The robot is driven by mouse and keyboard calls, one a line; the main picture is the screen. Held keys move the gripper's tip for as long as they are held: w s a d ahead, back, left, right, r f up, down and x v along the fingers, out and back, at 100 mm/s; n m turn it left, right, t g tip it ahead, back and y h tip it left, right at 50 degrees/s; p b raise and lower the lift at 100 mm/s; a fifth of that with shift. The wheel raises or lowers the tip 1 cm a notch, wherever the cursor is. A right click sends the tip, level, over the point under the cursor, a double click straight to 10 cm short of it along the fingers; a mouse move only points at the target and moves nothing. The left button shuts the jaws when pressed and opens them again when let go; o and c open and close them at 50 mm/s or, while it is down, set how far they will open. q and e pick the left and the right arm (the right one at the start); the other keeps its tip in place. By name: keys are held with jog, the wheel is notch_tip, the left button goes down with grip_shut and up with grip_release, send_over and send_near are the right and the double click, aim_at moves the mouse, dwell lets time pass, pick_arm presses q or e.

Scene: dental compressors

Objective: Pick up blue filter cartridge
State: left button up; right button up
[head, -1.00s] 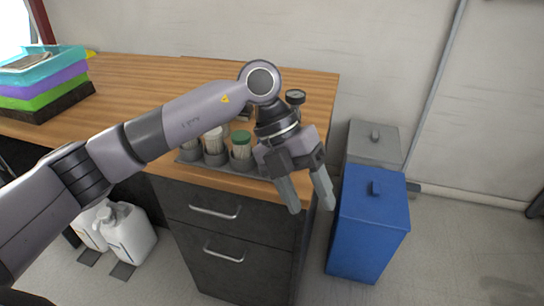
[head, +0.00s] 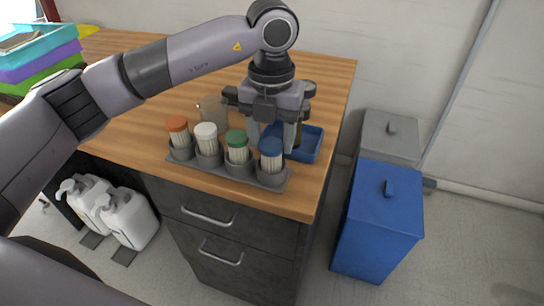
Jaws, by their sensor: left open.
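The blue-capped filter cartridge (head: 270,155) stands upright in the rightmost cup of a grey holder (head: 213,170) on the wooden counter. Green-capped (head: 237,147), white-capped (head: 206,138) and orange-capped (head: 179,132) cartridges stand to its left in the same holder. My left gripper (head: 271,138) is open and points down, its fingers just behind and above the blue cap. One finger shows left of the cartridge and one to its right. I cannot tell whether they touch it. My right gripper is not in view.
A blue tray (head: 309,145) lies just right of the cartridge, partly hidden by the gripper. A clear jar (head: 213,108) stands behind the holder. Stacked coloured trays (head: 40,60) are at the far left. Blue (head: 378,220) and grey (head: 390,137) bins stand on the floor to the right.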

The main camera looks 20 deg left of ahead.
aim_at(272, 144)
pick_arm(q)
jog(key=f, duration=0.3)
jog(key=shift+s+f, duration=0.15)
jog(key=shift+s, duration=0.05)
jog(key=c, duration=0.8)
jog(key=shift+c, duration=0.2)
